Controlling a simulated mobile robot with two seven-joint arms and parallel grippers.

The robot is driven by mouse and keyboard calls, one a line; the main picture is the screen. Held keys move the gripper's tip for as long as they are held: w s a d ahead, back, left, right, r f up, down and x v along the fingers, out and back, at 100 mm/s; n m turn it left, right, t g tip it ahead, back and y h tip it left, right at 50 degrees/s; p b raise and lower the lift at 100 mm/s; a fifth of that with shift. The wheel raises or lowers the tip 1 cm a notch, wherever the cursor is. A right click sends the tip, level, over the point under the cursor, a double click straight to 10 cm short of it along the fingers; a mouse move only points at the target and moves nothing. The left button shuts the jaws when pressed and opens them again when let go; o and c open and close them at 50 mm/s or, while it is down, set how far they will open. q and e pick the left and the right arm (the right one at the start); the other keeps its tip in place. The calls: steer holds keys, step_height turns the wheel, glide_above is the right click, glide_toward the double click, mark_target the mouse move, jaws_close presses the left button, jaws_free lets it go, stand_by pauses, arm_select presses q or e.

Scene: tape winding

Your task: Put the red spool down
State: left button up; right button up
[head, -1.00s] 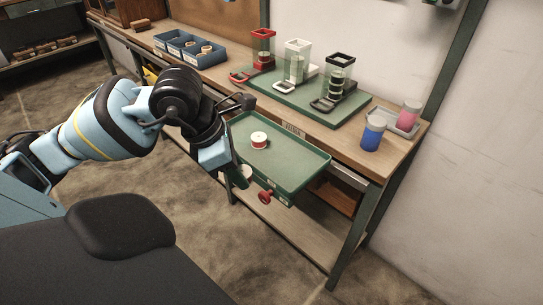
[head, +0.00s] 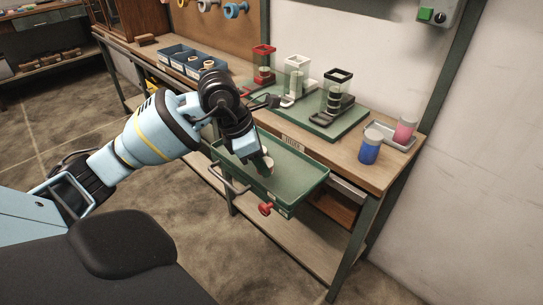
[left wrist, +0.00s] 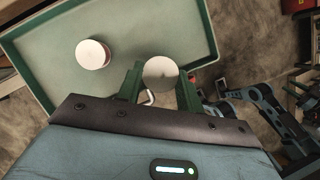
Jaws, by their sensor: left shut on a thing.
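My left gripper (head: 264,164) is over the green tray (head: 305,178) at the front of the bench. It is shut on a spool, whose pale round face (left wrist: 160,73) shows between the green fingers in the left wrist view. The colour of its winding is hidden, and I cannot tell whether it touches the tray floor. A second spool (left wrist: 93,54), with a white top and reddish edge, stands in the tray to the left in the wrist view, apart from the fingers. My right gripper is in neither view.
A green mat (head: 318,129) on the bench carries red (head: 263,63), white (head: 298,75) and black (head: 337,92) stands. A blue bin (head: 176,55) stands left. The tray's right part is clear.

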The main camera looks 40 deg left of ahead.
arm_select(q)
glide_above(277, 168)
steer(key=s, duration=0.1)
steer(key=shift+s+a+f, duration=0.2)
steer(key=shift+a+f, duration=0.05)
steer(key=shift+a, duration=0.15)
steer(key=shift+w+f, duration=0.2)
steer(key=shift+w, duration=0.05)
steer(key=shift+f, duration=1.6)
steer(key=shift+f, duration=0.15)
steer(key=o, duration=0.7)
steer(key=shift+r, duration=0.2)
steer(key=v, duration=1.2)
steer(key=shift+p, duration=0.4)
steer(key=shift+f, duration=0.1)
